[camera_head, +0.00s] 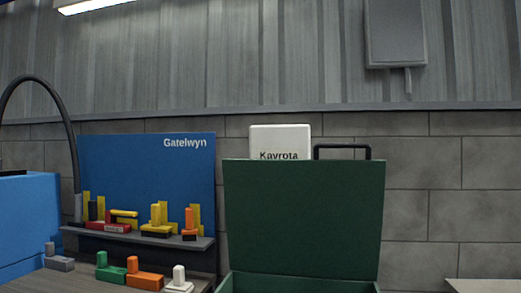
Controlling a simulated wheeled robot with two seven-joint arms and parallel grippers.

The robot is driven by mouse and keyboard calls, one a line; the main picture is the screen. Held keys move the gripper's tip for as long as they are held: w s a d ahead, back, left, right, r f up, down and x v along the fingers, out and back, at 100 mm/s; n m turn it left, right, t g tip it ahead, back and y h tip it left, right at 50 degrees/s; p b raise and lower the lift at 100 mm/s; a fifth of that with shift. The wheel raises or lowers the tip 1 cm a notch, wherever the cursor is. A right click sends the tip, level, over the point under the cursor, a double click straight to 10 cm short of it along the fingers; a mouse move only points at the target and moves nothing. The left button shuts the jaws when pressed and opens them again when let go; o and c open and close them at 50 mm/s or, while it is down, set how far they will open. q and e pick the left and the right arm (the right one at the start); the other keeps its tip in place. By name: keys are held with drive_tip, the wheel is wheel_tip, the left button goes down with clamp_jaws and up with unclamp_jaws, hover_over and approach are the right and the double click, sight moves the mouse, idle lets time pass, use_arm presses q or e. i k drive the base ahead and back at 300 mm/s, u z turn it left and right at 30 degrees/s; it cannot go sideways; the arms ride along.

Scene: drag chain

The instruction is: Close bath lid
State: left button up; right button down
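A dark green box (300,284) shows its upper edge at the bottom of the view, right of centre. Its green lid (303,215) stands raised, nearly upright, at the back of the box. No label marks it as the bath. A black handle (342,147) shows above the lid's top edge on the right. The inside of the box is mostly below the picture. Neither of my grippers is in view.
A blue board (148,153) marked Gatelwyn stands to the left behind a dark shelf (140,238) with coloured parts. More parts, including an orange one (145,280), lie below. A blue box (28,220) with a black hose (66,110) is far left. A white Kavrota box (280,141) is behind the lid.

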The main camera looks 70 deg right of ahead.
sight(316, 217)
drive_tip(key=u, duration=0.25)
drive_tip(key=k, duration=0.9)
drive_tip(key=z, duration=1.8)
